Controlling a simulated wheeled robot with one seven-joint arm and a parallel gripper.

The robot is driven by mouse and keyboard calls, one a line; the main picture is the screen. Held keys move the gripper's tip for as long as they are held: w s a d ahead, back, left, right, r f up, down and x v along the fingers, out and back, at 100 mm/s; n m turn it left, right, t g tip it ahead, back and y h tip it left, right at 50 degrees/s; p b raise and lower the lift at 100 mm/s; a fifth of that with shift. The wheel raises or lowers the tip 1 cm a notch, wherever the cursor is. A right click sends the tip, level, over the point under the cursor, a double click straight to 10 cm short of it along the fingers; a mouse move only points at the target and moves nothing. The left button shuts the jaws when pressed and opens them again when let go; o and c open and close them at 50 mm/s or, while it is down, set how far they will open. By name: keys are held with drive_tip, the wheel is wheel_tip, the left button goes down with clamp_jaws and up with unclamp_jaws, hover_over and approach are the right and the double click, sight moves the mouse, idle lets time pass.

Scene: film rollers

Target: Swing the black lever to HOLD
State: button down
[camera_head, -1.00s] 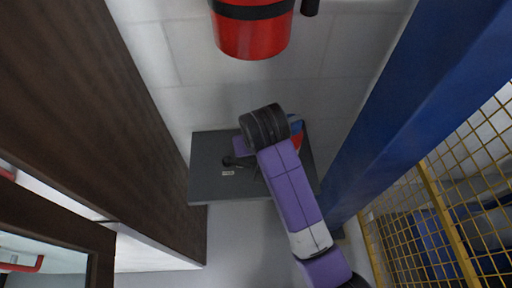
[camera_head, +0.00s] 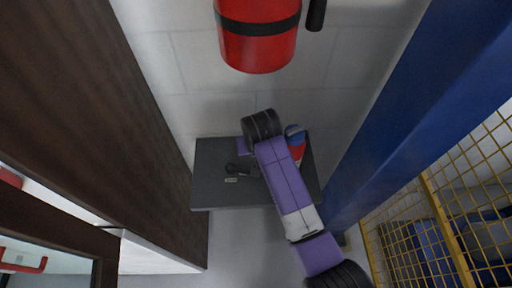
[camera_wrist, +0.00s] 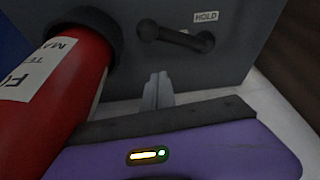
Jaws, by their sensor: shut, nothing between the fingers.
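The black lever (camera_wrist: 178,37) is on the face of a dark grey box (camera_wrist: 240,55) in the wrist view. One end lies close under the white HOLD label (camera_wrist: 206,16). The lever also shows in the head view (camera_head: 243,171), with a small pale label (camera_head: 231,180) beside it. My gripper (camera_wrist: 158,84) has its fingers together and empty. In the wrist view they are below the lever, with a gap between them and it. In the head view my arm hides the fingers and part of the box (camera_head: 215,195).
A red cylinder with a black collar and white label (camera_wrist: 60,85) stands close left of my fingers. A red extinguisher (camera_head: 258,45) is on the block wall above. A dark brown panel (camera_head: 100,110) is left; a blue post (camera_head: 400,110) and yellow mesh (camera_head: 440,200) are right.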

drive_tip(key=shift+s+f, duration=0.15)
drive_tip(key=shift+f, duration=0.2)
drive_tip(key=shift+s+d+f+p, duration=0.1)
drive_tip(key=shift+s+f+p, duration=0.1)
drive_tip(key=shift+s+p, duration=0.45)
drive_tip(key=shift+s+d+f+p, duration=0.15)
drive_tip(key=shift+s+p, duration=0.1)
drive_tip(key=shift+s, duration=0.8)
